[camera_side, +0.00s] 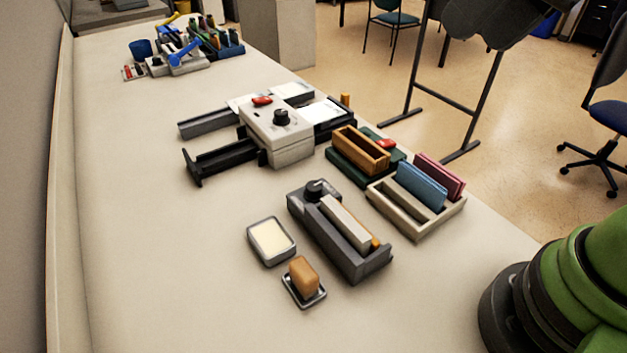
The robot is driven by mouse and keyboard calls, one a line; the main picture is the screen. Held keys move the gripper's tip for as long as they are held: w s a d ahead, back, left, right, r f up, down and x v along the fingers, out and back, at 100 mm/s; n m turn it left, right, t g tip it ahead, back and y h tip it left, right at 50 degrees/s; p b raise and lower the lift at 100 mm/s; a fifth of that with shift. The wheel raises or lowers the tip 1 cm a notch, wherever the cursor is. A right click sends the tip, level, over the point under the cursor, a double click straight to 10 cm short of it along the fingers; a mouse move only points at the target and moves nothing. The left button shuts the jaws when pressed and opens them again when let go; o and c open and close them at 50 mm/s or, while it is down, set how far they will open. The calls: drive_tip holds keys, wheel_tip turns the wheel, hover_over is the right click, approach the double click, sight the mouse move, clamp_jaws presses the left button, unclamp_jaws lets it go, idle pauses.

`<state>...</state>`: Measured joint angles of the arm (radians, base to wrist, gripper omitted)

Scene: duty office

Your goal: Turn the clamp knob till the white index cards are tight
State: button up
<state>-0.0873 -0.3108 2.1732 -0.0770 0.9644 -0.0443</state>
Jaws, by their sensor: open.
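A dark grey clamp tray (372,268) stands on the desk at the centre right. A round black clamp knob (314,187) sits at its far left end. A thick stack of white index cards (346,222) stands on edge inside the tray, with a small orange piece (375,244) by its near end. I cannot tell how tightly the cards are held. My gripper is out of view; only a green and black part of my arm shows at the lower right.
Behind the clamp are a white machine (290,152) with its own black knob, a wooden box on a green base (340,165), and a divided tray (398,222) with blue and pink cards. A cream dish (270,241) and orange block (303,275) lie left. The desk's near left is clear.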

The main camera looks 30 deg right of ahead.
drive_tip(key=w+a+f+n+g, duration=0.1)
drive_tip(key=w+a+f+g, duration=0.1)
drive_tip(key=w, duration=0.4)
drive_tip(key=n+g+h, duration=0.2)
drive_tip(key=n+g, duration=0.1)
approach(314, 185)
wheel_tip(314, 185, down, 9)
drive_tip(key=shift+f, duration=0.15)
drive_tip(key=shift+c, duration=0.2)
drive_tip(key=c, duration=0.9)
